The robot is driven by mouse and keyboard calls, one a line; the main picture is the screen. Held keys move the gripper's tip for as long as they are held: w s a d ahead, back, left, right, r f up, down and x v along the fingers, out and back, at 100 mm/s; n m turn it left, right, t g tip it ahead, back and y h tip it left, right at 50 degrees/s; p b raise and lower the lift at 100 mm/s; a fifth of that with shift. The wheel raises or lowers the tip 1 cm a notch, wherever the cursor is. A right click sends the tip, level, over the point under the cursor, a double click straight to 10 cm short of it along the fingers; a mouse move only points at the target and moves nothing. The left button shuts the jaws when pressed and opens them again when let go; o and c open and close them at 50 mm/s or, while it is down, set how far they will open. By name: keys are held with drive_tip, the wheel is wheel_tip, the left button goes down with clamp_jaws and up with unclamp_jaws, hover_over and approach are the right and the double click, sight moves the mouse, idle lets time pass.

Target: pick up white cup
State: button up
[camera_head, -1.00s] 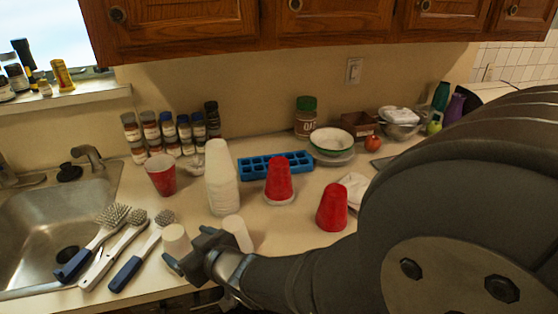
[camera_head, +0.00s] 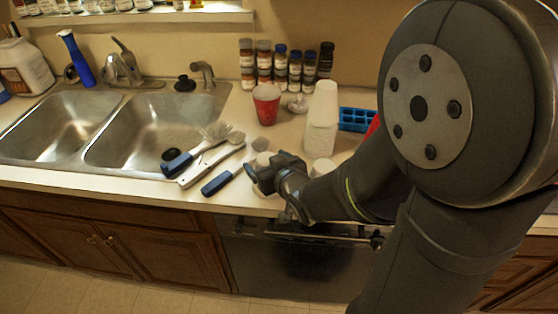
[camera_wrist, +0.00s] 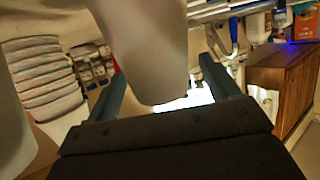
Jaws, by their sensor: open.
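A small white cup (camera_head: 263,159) stands near the counter's front edge, partly hidden by my gripper (camera_head: 266,168) in the head view. In the wrist view this cup (camera_wrist: 142,45) fills the space between the two fingers of my gripper (camera_wrist: 164,72). The fingers are open, one on each side of it; I cannot tell whether either touches it. A second white cup (camera_head: 321,167) stands to the right, partly behind my arm, and shows at the left edge of the wrist view (camera_wrist: 14,125). A tall stack of white cups (camera_head: 321,125) stands behind.
A red cup (camera_head: 266,104) stands behind, near several spice jars (camera_head: 285,64). Brushes with blue and white handles (camera_head: 222,183) lie left of my gripper, beside the sink (camera_head: 130,137). A blue ice tray (camera_head: 355,119) is at right, partly hidden by my arm.

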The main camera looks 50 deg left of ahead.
drive_tip(key=shift+a, duration=0.15)
drive_tip(key=c, duration=1)
drive_tip(key=shift+c, duration=0.2)
drive_tip(key=shift+r, duration=0.1)
